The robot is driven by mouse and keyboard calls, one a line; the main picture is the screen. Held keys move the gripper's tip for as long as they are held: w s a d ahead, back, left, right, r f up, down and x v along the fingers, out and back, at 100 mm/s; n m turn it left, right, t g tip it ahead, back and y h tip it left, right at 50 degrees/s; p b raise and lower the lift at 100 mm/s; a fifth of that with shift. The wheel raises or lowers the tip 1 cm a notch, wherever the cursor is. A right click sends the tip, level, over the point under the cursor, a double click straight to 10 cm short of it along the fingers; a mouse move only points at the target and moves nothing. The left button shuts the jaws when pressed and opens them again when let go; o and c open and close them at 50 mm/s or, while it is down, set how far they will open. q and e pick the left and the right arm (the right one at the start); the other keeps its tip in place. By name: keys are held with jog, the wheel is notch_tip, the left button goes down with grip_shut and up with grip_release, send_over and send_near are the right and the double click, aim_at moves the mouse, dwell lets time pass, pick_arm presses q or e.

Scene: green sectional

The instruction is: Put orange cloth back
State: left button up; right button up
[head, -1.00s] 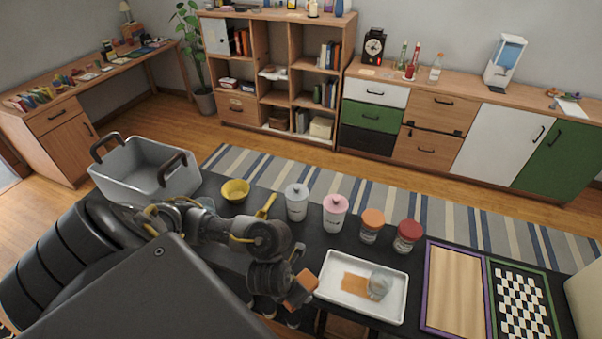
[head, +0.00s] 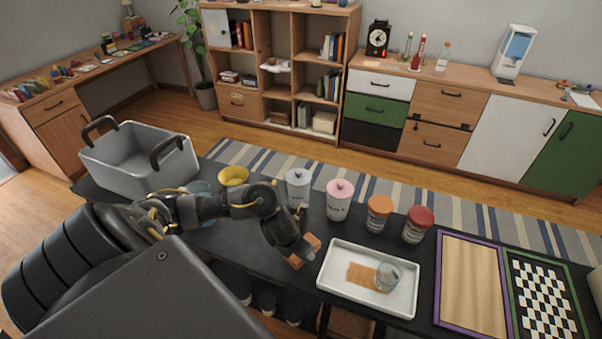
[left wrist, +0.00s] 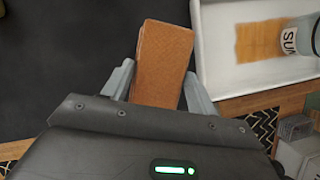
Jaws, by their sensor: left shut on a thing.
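My left gripper (head: 302,252) is shut on the orange cloth (head: 311,243), a folded flat block. In the left wrist view, the orange cloth (left wrist: 163,58) sticks out from between the fingers of the left gripper (left wrist: 160,88). It is over the black table top, just left of the white tray (head: 330,291). A flat orange patch (head: 361,275) lies in the tray; I cannot tell whether it is a stain or another cloth. My right gripper is not in view.
A grey bin (head: 135,170) with dark handles stands at the table's left end. A yellow bowl (head: 233,176), a white jar (head: 298,186), a pink jar (head: 339,200), an orange-lidded jar (head: 379,213) and a red-lidded jar (head: 417,225) line the far edge. A chessboard (head: 545,300) lies right.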

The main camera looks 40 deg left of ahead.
pick_arm(q)
jog(key=shift+w+a+f, duration=0.2)
jog(key=shift+w+f, duration=0.1)
jog(key=shift+f, duration=0.15)
notch_tip(320, 180, down, 3)
jog(key=shift+w+a+f+b, duration=0.15)
jog(key=shift+f+b, duration=0.05)
jog(key=shift+b, duration=0.3)
jog(key=o, duration=0.6)
jog(key=shift+f, duration=0.1)
jog(key=o, duration=0.4)
jog(key=shift+o, duration=0.2)
